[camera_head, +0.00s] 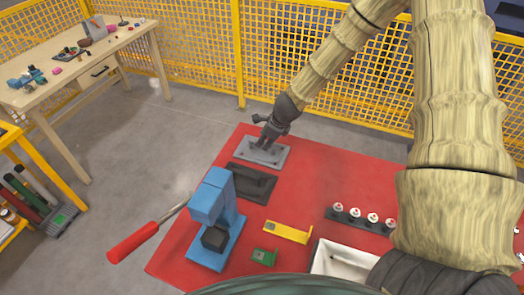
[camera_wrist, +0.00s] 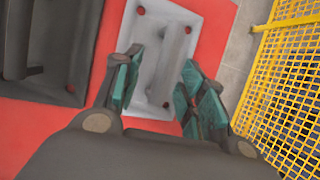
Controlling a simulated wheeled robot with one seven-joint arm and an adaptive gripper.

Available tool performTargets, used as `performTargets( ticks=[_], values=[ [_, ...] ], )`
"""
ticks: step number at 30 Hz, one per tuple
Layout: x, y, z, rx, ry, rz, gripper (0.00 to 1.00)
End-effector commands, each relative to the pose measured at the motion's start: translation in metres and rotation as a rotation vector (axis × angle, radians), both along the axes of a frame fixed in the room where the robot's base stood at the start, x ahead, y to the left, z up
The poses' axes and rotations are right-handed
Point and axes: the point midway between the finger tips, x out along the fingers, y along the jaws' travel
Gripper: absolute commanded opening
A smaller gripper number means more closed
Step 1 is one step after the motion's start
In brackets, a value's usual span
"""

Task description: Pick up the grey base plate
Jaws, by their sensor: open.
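The grey base plate (camera_head: 262,151) lies flat at the far left corner of the red mat (camera_head: 325,174). It is a light grey rectangle with a raised bar and small red-brown dots near its corners, clear in the wrist view (camera_wrist: 152,22). My gripper (camera_head: 270,138) hangs over the plate. In the wrist view my gripper's two teal-padded fingers (camera_wrist: 156,76) are apart, with the near end of the raised bar between and beyond them. Whether the fingers touch the plate cannot be told. The fingers hide part of its near edge.
A dark plate (camera_head: 249,184) lies close beside the grey one. A blue press-like device (camera_head: 212,205), a yellow bracket (camera_head: 288,232), a green piece (camera_head: 264,257) and a white tray (camera_head: 344,258) are nearer. A yellow mesh fence (camera_head: 290,75) stands behind.

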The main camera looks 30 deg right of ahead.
Motion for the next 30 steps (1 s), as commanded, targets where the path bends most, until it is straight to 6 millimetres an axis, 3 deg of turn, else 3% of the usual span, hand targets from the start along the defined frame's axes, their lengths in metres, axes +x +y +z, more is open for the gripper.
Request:
performTargets(
  ticks=[30],
  values=[
    [0.023,0.000,-0.051,0.000,-0.001,-0.001,0.41]
  ],
)
